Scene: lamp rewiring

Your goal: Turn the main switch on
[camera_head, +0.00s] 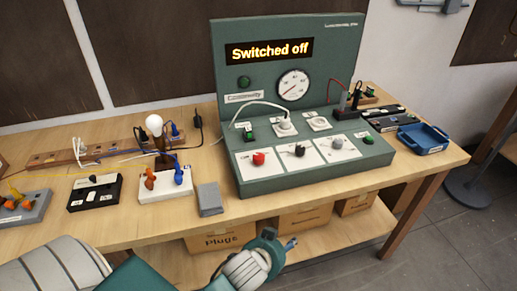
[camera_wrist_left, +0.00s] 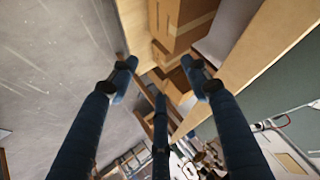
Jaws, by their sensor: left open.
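The green control panel (camera_head: 232,110) stands on the right half of the bench. Its display (camera_head: 269,50) reads "Switched off". On its sloped front are a red knob (camera_head: 258,158), a black knob (camera_head: 299,150) and a grey knob (camera_head: 336,143), each on a white plate. I cannot read which one is the main switch. My left gripper (camera_head: 281,241) is in front of the bench's front edge, below and apart from the panel. In the left wrist view its blue fingers (camera_wrist_left: 158,80) are spread, with nothing between them. My right gripper is not in view.
A grey block (camera_head: 209,199) lies left of the panel. A lamp bulb (camera_head: 154,125), wires and small terminal boxes cover the bench's left side. A blue tray (camera_head: 423,138) is at the right end. Cardboard boxes (camera_head: 304,218) sit on the shelf below.

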